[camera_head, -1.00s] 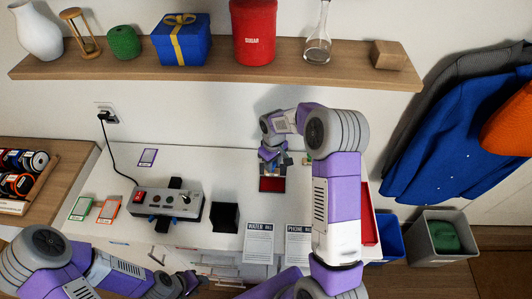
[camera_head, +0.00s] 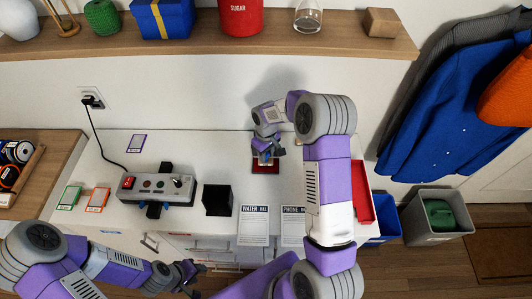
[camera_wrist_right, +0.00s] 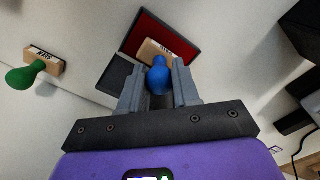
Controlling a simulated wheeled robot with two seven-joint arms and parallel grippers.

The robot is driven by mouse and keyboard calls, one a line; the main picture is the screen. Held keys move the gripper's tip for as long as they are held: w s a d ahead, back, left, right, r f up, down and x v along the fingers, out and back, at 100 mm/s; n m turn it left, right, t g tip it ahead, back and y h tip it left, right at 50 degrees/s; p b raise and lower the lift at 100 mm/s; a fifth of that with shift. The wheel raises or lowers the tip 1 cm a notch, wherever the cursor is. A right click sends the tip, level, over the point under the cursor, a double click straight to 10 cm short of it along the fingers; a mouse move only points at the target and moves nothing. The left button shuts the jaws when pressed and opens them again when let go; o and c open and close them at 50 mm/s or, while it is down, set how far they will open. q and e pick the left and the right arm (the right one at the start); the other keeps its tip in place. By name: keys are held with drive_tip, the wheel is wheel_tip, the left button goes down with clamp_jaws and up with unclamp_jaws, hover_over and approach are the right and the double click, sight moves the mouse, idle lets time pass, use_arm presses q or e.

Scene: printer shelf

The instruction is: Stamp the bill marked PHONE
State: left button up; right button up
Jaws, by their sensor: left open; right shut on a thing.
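My right gripper (camera_head: 267,152) is shut on the blue handle of a stamp (camera_wrist_right: 158,76) with a wooden base. The stamp is upright over the red ink pad (camera_head: 257,168), which also shows in the right wrist view (camera_wrist_right: 182,28). I cannot tell whether its base touches the pad. The bill marked PHONE (camera_head: 292,228) lies on the white table near its front edge, partly hidden by my right arm. The bill marked WATER (camera_head: 253,226) lies to its left. My left gripper (camera_head: 192,272) is open and empty, low in front of the table.
A red tray (camera_head: 363,195) is at the table's right end. A wooden shelf (camera_head: 200,48) runs above.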

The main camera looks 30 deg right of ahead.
drive_tip(key=shift+f+b, duration=0.45)
drive_tip(key=shift+f, duration=0.1)
idle(1.8)
drive_tip(key=shift+r+p, duration=2.4)
drive_tip(key=shift+r, duration=1.2)
drive_tip(key=shift+f, duration=0.1)
